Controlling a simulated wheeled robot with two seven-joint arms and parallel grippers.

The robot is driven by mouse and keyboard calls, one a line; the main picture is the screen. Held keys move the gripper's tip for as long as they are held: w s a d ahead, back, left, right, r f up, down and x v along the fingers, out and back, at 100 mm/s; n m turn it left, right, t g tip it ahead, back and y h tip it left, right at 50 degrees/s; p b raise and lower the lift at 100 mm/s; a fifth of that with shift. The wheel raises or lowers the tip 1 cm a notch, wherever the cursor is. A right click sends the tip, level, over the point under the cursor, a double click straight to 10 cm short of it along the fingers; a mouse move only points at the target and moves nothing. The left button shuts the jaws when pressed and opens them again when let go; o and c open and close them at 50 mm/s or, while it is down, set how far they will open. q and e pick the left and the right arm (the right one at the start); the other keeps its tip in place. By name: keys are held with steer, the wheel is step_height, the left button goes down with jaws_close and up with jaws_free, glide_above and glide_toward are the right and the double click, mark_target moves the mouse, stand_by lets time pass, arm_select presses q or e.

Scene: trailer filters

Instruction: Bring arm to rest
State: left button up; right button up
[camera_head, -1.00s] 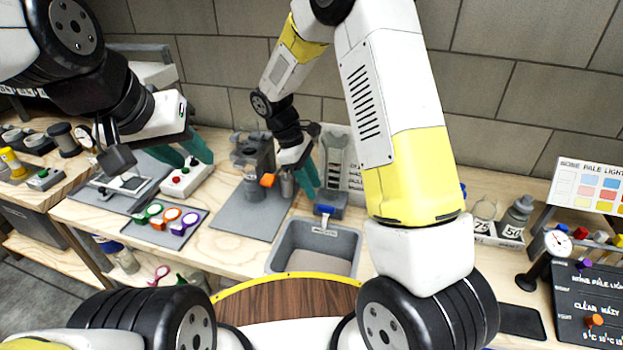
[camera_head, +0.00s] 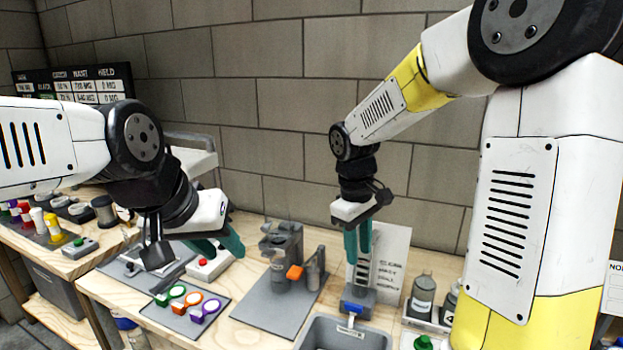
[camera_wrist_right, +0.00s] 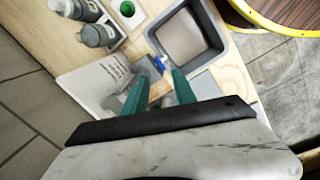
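My right gripper (camera_head: 357,248) points down in the head view, above a small grey-and-blue block (camera_head: 357,300) behind the grey bin. Its two teal fingers (camera_wrist_right: 159,82) stand apart in the right wrist view, with nothing seen gripped between them. My left gripper (camera_head: 219,245) hangs over the left part of the bench, by a white box with a red button (camera_head: 209,266). Its teal fingers look apart, with nothing seen between them.
A grey stand with an orange part (camera_head: 294,272) stands between the grippers. A mat with coloured rings (camera_head: 186,307) lies front left. A grey bin (camera_head: 318,338), a white card (camera_head: 391,262) and grey bottles (camera_head: 423,294) are near my right gripper. A block wall is behind.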

steer(key=s+d+r+m+t+y, duration=0.3)
steer(key=s+r+m+t, duration=0.3)
steer(key=s, duration=0.8)
steer(key=shift+s+d+r+m, duration=0.25)
steer(key=shift+r+m, duration=0.75)
steer(key=shift+r, duration=1)
steer(key=shift+w, duration=0.1)
